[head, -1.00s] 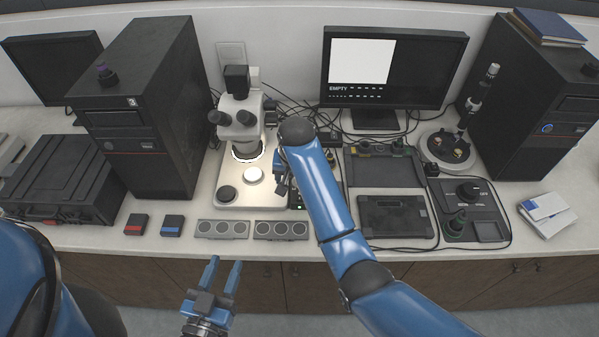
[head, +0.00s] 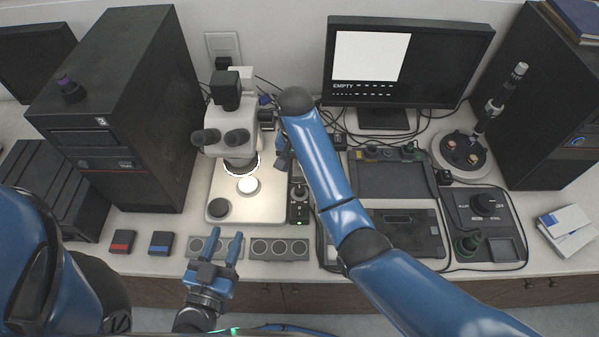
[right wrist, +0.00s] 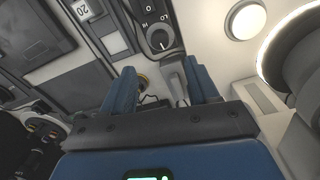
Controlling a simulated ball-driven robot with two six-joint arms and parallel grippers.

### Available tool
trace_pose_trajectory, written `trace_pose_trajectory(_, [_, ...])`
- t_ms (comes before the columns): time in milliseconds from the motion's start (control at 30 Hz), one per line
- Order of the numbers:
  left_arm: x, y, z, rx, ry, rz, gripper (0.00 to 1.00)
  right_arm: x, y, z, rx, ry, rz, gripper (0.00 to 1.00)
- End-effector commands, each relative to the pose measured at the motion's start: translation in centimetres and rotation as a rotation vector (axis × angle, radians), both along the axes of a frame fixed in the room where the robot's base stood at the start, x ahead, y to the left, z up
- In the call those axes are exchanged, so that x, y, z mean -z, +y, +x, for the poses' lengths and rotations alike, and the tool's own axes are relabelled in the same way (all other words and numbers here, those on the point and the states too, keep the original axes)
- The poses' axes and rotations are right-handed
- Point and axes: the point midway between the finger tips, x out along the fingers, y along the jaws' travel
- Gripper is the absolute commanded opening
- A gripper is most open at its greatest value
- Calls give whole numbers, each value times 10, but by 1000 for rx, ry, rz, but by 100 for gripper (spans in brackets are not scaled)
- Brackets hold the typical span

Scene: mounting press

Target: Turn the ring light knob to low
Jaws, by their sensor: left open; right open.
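The ring light knob (right wrist: 160,40) is a dark dial with a pale pointer mark on a small control box, seen in the right wrist view. In the head view the box (head: 299,205) stands just right of the microscope base. The ring light (head: 241,168) glows white under the microscope head (head: 230,135). My right gripper (right wrist: 160,82) is open and empty, with the knob beyond its fingertips and apart from them. In the head view the right gripper (head: 283,158) is partly hidden by its arm. My left gripper (head: 216,245) is open and empty at the bench's front edge.
A strip of round wells (head: 279,249) lies in front of the microscope base (head: 270,212). A dark tray (head: 385,180) and a flat dark case (head: 415,230) lie to the right, near my right arm. Cables run behind the microscope. A monitor (head: 405,65) stands at the back.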

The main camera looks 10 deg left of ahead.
Motion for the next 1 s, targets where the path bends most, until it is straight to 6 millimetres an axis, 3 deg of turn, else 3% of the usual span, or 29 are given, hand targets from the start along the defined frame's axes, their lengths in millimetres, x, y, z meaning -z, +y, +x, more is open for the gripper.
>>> trace_pose_trajectory(300, [25, 0, 0, 0, 1, 0, 43, 35, -1, -1, 0, 2, -1, 60])
trace_pose_trajectory(400, [14, 0, 0, 0, 1, 0, 43, 44, -2, -1, 0, 4, -3, 60])
trace_pose_trajectory(700, [9, 0, 0, 0, 0, 0, 43, 89, -3, -1, 0, 2, -1, 60])
trace_pose_trajectory(1000, [7, 0, 0, 0, 1, 0, 43, 107, -4, -1, 0, 0, 0, 60])
